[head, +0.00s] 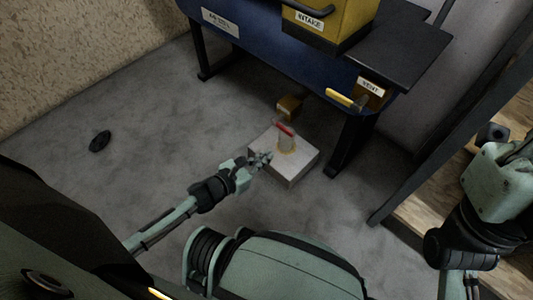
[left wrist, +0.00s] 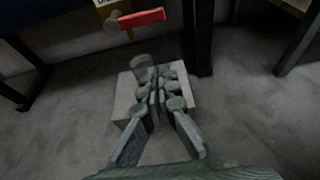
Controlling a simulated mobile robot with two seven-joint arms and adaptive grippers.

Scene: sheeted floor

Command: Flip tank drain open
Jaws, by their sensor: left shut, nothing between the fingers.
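The drain's red lever (head: 285,130) is low under the blue tank (head: 262,40), above a pale block (head: 296,172) on the floor. In the left wrist view the red lever (left wrist: 142,18) sticks out to the right from a round grey hub (left wrist: 112,25), close to level. My left gripper (head: 263,160) is shut and empty, at the left edge of the block in the head view. In the left wrist view its closed fingers (left wrist: 157,90) cover part of the block, apart from the lever. My right gripper is not in view.
A clear jar (head: 287,145) stands on the block under the lever. Dark tank legs (head: 350,143) stand at either side. A yellow handle (head: 345,98) and yellow intake box (head: 330,20) are higher up.

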